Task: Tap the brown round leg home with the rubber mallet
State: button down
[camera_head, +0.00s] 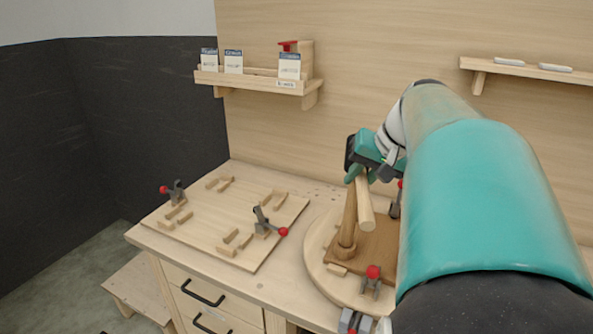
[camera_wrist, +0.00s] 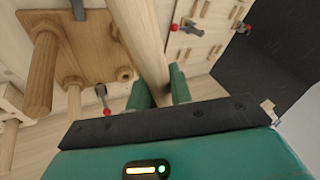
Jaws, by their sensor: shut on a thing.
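My gripper (camera_head: 362,172) is shut on a pale wooden bar (camera_head: 365,203), which slants down above the chair seat; it looks like the mallet's handle. No rubber head can be made out. In the wrist view the bar (camera_wrist: 142,40) passes between my fingers (camera_wrist: 160,88) and runs out of the top edge. A brown round leg (camera_head: 348,222) stands on the brown seat board (camera_head: 372,252), just left of the bar in the head view. In the wrist view a brown leg (camera_wrist: 42,75) rises from the board (camera_wrist: 92,50). How deep it sits cannot be told.
The seat lies on a round pale plate (camera_head: 318,262) with red-knobbed clamps (camera_head: 372,274) around it. A fixture board (camera_head: 205,215) with wooden blocks and clamps lies left. A shelf (camera_head: 255,80) with cards and another shelf (camera_head: 520,68) hang on the wall.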

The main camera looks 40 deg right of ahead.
notch_tip(320, 180, up, 2)
jog(key=shift+s+a+r, duration=0.1)
jog(key=shift+r, duration=0.1)
notch_tip(320, 180, up, 5)
jog(key=shift+f, duration=0.1)
dwell(0.3)
